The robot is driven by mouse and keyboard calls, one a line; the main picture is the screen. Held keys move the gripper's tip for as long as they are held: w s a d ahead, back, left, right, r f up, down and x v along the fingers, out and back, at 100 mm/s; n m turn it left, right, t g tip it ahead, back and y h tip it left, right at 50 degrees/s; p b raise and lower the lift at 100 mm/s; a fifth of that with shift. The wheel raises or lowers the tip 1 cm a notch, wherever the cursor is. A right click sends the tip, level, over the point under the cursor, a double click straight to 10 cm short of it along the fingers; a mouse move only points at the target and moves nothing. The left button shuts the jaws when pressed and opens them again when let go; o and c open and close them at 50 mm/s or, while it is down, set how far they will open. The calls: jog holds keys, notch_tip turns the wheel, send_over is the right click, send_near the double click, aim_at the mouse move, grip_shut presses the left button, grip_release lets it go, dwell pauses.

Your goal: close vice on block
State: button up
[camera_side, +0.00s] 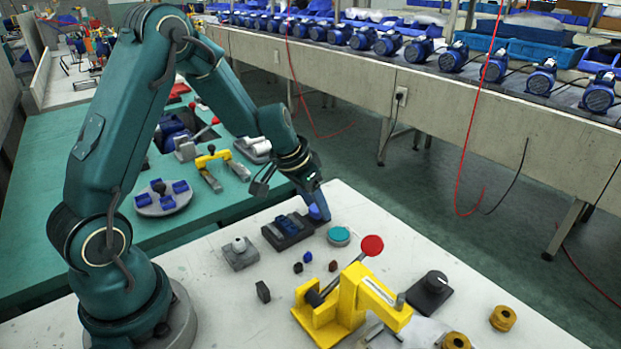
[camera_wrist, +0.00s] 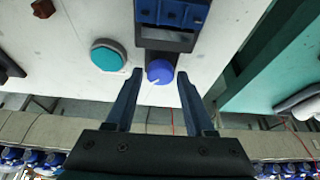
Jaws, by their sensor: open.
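A low dark grey device with blue parts (camera_side: 288,230), seemingly the vice, lies on the white table. It also shows at the top of the wrist view (camera_wrist: 167,38). A blue block-like piece (camera_wrist: 172,12) sits in it; I cannot tell whether jaws touch it. At its near end in the wrist view is a round blue knob (camera_wrist: 160,70) with a pale line, partly visible in the side view (camera_side: 318,212). My gripper (camera_side: 314,203) reaches down at this end. In the wrist view my gripper (camera_wrist: 159,76) is open, one fingertip either side of the knob, with visible gaps.
A teal button (camera_side: 339,235) stands close beside the device. Several small dark pieces (camera_side: 297,267), a grey base with a white knob (camera_side: 240,250), a yellow clamp (camera_side: 340,305) with a red-ball lever, and a black knob (camera_side: 433,284) stand nearby. The table edge is close behind my gripper.

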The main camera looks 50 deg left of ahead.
jog(key=shift+v, duration=2.5)
jog(key=shift+o, duration=1.4)
jog(key=shift+x, duration=2.6)
grip_shut()
